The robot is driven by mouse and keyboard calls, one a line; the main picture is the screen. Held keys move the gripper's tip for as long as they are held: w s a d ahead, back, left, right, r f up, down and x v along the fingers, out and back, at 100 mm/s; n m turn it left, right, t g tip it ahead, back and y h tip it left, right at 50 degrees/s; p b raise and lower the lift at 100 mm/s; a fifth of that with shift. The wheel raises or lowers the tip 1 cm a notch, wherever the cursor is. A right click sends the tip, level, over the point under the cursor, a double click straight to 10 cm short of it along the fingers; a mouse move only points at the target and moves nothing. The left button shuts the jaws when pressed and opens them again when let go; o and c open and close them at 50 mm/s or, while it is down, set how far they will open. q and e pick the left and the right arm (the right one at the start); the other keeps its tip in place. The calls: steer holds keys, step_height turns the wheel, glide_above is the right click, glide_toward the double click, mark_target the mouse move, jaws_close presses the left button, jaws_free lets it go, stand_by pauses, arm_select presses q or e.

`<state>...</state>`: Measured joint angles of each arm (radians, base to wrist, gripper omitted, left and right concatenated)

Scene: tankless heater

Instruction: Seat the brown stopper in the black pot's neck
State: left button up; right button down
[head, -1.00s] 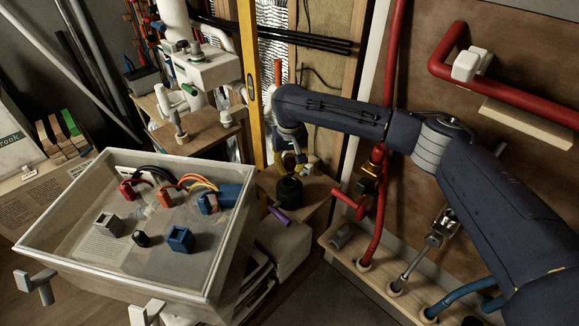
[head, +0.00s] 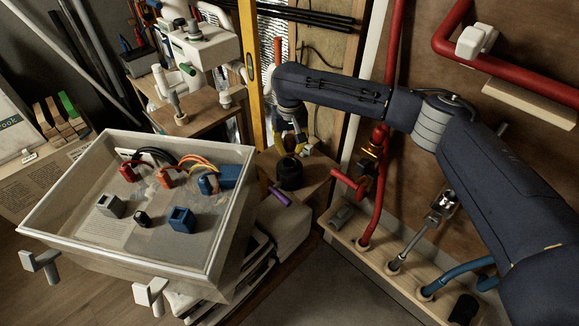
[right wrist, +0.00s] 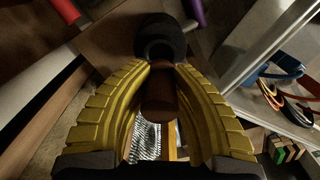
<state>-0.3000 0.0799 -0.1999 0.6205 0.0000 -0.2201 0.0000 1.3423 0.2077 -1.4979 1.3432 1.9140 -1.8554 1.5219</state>
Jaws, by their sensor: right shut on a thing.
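The black pot (head: 290,174) stands on a wooden ledge in the head view. It also shows at the top of the right wrist view (right wrist: 160,36). My right gripper (head: 296,148) is just above and behind the pot in the head view. In the right wrist view its yellow fingers (right wrist: 163,84) are shut on the brown stopper (right wrist: 158,100). The stopper's far end meets the pot's near edge in that picture; I cannot tell whether they touch. The stopper is hard to make out in the head view. My left gripper is not in view.
A purple-handled thing (head: 279,196) lies just in front of the pot. A red valve and pipe (head: 372,180) stand close to its right. A yellow level (head: 250,70) is upright behind. A clear-sided bin (head: 130,235) with connectors fills the left.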

mark_target(290, 159)
steer(key=shift+f, duration=0.3)
steer(key=shift+f, duration=1.3)
steer(key=shift+f, duration=1.2)
stand_by(1.8)
steer(key=c, duration=1.2)
jaws_free()
steer(key=shift+c, duration=0.2)
